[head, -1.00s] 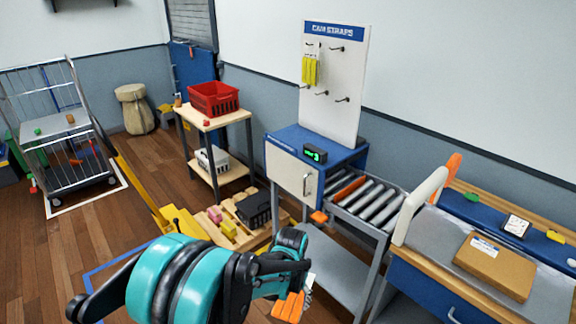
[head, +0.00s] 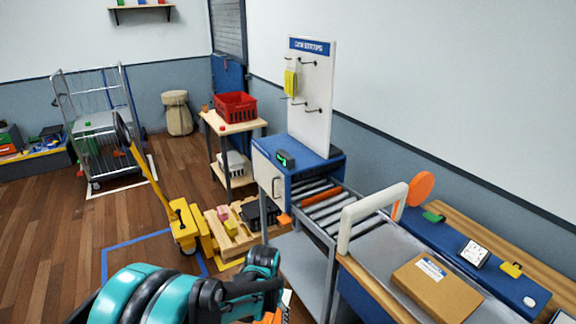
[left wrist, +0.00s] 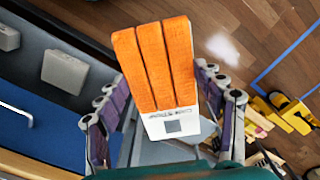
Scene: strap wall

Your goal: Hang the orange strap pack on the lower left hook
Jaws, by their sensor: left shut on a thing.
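My left gripper (left wrist: 160,90) is shut on the orange strap pack (left wrist: 158,62), with a finger on each side of it. The pack has several orange bands above a white label card. In the head view my left gripper (head: 272,302) is at the bottom edge, and only a sliver of orange shows below it. The white hook board (head: 312,122) stands on the blue cabinet, farther away and apart from the pack. Small dark hooks show in its lower part (head: 299,103); which is the lower left one is hard to tell. My right gripper is out of view.
A yellow strap pack (head: 290,83) hangs high on the board's left side. A roller conveyor (head: 322,204) and a workbench with a cardboard box (head: 436,287) are right of my arm. A yellow pallet jack (head: 186,222) stands left. A red crate (head: 235,107) sits on a side table.

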